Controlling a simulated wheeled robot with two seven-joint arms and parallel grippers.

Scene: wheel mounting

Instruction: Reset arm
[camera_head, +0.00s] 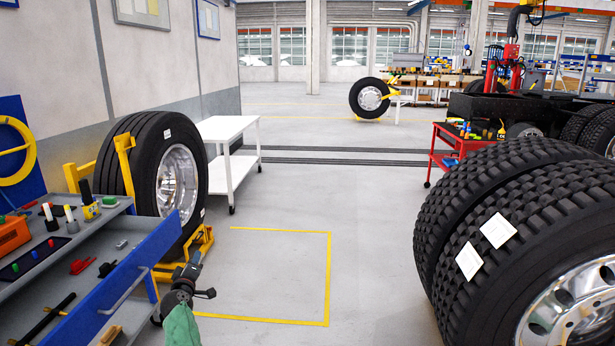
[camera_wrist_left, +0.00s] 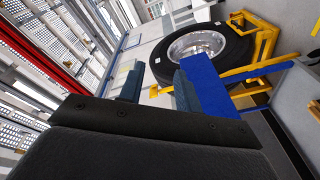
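My left gripper (camera_head: 190,272) is low in the head view, just right of the tool cart's blue side panel and in front of the wheel stand. The left wrist view shows its two fingers (camera_wrist_left: 157,88) standing apart with nothing between them. A black-tyred wheel (camera_head: 176,181) with a silver rim stands upright in a yellow stand (camera_head: 201,240). It also shows in the wrist view (camera_wrist_left: 198,47), beyond the fingers. My right gripper is in neither view.
A tool cart (camera_head: 140,275) with small tools fills the lower left. A white table (camera_head: 232,130) stands behind the wheel. Large dual tyres (camera_head: 480,215) fill the right. A red cart (camera_head: 440,151) stands beyond them. The yellow-outlined floor (camera_head: 275,270) is clear.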

